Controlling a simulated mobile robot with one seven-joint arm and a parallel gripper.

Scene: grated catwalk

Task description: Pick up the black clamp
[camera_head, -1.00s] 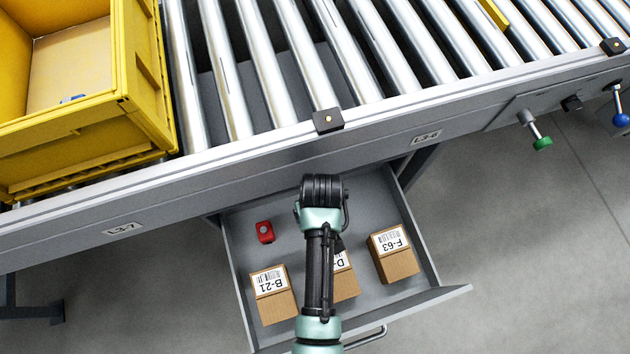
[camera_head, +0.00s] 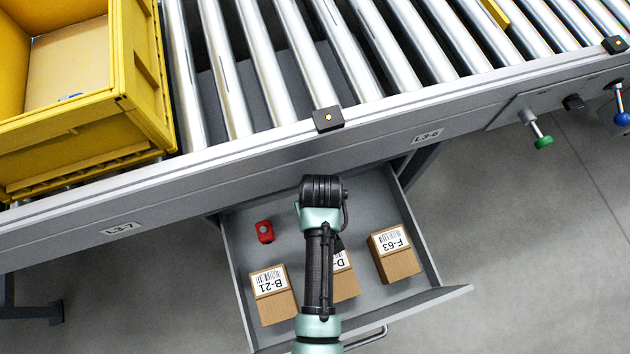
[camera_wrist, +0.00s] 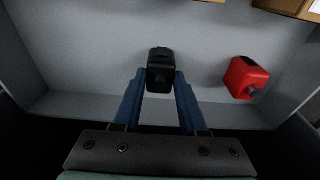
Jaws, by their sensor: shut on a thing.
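The black clamp (camera_wrist: 160,70) is a small dark block in the wrist view, between the tips of my gripper's two blue fingers. My gripper (camera_wrist: 160,84) is shut on it, over the grey drawer floor. I cannot tell whether the clamp still touches the floor. In the head view my arm hides the clamp and the fingers.
The open grey drawer (camera_head: 285,225) also holds a red block (camera_head: 264,231), which shows beside the clamp in the wrist view (camera_wrist: 243,77). Boxes B-21 (camera_head: 272,300), D (camera_head: 345,285) and F-63 (camera_head: 397,262) stand nearer its front. The conveyor frame (camera_head: 380,135) overhangs its back.

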